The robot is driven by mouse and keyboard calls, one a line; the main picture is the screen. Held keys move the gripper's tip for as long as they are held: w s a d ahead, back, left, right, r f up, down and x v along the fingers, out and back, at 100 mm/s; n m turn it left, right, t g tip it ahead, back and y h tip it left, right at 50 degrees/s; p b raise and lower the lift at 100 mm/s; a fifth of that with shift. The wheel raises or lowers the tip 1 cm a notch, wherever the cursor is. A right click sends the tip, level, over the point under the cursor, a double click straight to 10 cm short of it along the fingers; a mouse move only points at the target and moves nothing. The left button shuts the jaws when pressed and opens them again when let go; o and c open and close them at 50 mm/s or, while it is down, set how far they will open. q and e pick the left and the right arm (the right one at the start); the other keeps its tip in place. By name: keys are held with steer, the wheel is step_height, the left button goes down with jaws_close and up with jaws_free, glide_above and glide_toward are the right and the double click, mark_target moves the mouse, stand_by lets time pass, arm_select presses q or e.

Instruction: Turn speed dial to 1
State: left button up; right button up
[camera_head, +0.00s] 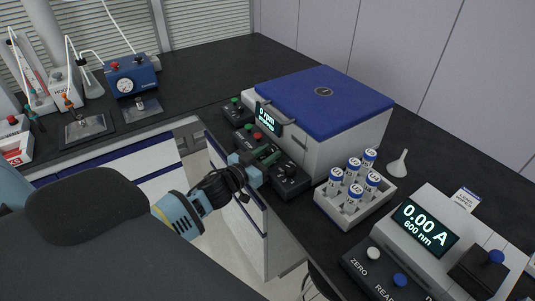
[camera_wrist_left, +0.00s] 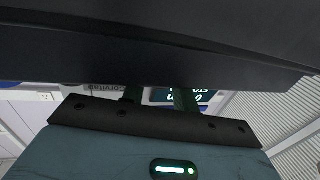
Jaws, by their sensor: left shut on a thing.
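The centrifuge (camera_head: 345,134) is a pale box with a blue lid, and its lit display (camera_head: 266,117) reads 0 rpm. A black control box (camera_head: 290,183) with white marks stands at its front right corner. My left gripper (camera_head: 269,158) reaches over the counter edge to this box and is shut, apparently on the speed dial. The fingers largely hide the dial, so its setting cannot be read. In the left wrist view the two dark fingers show beside part of a lit display (camera_wrist_left: 203,96); a large dark shape fills the top. My right gripper is not in view.
A box with green and red buttons (camera_head: 254,136) and another (camera_head: 235,111) stand left of the gripper. A white rack (camera_head: 328,207) of several capped vials, a funnel (camera_head: 398,164) and a photometer (camera_head: 430,225) reading 0.00 A are at right. The left counter (camera_head: 190,92) has free room.

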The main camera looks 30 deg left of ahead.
arm_select(q)
steer(key=shift+a+m+h, duration=0.1)
steer(key=shift+m+h, duration=0.2)
steer(key=shift+h, duration=0.1)
steer(key=shift+c, duration=0.3)
steer(key=shift+a+h, duration=0.1)
steer(key=shift+h, duration=0.2)
steer(key=shift+a+m+g+h, duration=0.1)
steer(key=shift+m+g+h, duration=0.4)
steer(key=shift+m+h, duration=0.4)
steer(key=m+g+h+b, duration=0.1)
steer(key=h, duration=0.1)
steer(key=m+g+h+b, duration=0.1)
steer(key=h, duration=0.1)
steer(key=shift+w+a+f+m, duration=0.1)
steer(key=shift+w+a+m, duration=0.05)
steer(key=shift+m, duration=0.25)
steer(key=shift+g+h, duration=0.3)
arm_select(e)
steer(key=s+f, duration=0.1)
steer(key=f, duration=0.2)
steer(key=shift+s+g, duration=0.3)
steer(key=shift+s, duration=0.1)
arm_select(q)
steer(key=shift+m+h, duration=0.3)
steer(key=shift+m, duration=0.1)
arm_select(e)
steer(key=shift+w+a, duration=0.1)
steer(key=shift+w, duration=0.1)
